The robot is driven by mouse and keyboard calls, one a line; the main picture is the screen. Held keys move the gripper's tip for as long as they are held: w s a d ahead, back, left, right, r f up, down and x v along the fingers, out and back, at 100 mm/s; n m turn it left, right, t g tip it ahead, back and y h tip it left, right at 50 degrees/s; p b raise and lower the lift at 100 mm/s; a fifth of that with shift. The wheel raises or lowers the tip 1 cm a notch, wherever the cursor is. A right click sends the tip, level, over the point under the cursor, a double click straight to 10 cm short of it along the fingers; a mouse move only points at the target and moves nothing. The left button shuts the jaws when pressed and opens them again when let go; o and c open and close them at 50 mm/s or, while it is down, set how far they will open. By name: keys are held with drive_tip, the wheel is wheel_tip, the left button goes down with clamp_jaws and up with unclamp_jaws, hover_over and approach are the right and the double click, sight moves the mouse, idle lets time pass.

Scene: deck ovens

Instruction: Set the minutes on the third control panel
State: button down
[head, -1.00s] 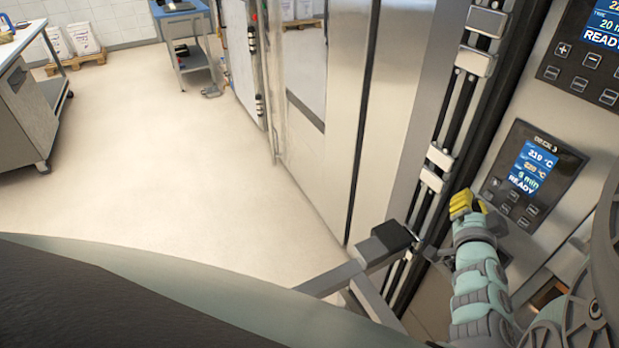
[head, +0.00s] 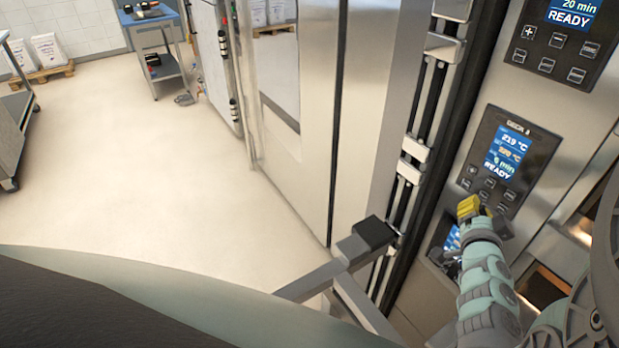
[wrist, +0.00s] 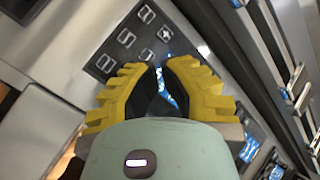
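The third control panel (head: 507,160), marked DECK 3, is a dark plate on the steel oven front at the right of the head view. Its blue screen (head: 507,155) shows 219 °C, a minutes line that looks like 6 min, and READY. Its buttons (head: 489,190) sit below the screen; the lower ones are close to my gripper. In the wrist view my gripper (wrist: 162,70) points at a panel with buttons (wrist: 127,38). I cannot tell whether it touches.
Another panel (head: 560,40) reading 20 min, READY is above. A further blue screen (head: 453,238) is below, partly hidden by my arm. A rail with steel blocks (head: 414,148) runs left of the panels.

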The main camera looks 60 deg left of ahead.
approach(497, 186)
drive_tip(key=shift+s+a+x, duration=0.1)
drive_tip(key=shift+a+x, duration=0.05)
drive_tip(key=shift+x, duration=0.7)
drive_tip(key=shift+s+a+x, duration=0.1)
drive_tip(key=shift+a+x, duration=0.05)
drive_tip(key=shift+x, duration=0.7)
drive_tip(key=shift+s+a+x, duration=0.1)
drive_tip(key=shift+a+x, duration=0.05)
drive_tip(key=shift+x, duration=0.7)
drive_tip(key=c, duration=1.7)
unclamp_jaws()
clamp_jaws()
drive_tip(key=shift+w, duration=0.45)
drive_tip(key=shift+w, duration=0.35)
drive_tip(key=shift+s, duration=0.15)
drive_tip(key=shift+s+r+p, duration=0.1)
drive_tip(key=shift+s+p, duration=0.25)
drive_tip(key=shift+s, duration=0.25)
drive_tip(key=shift+p, duration=0.3)
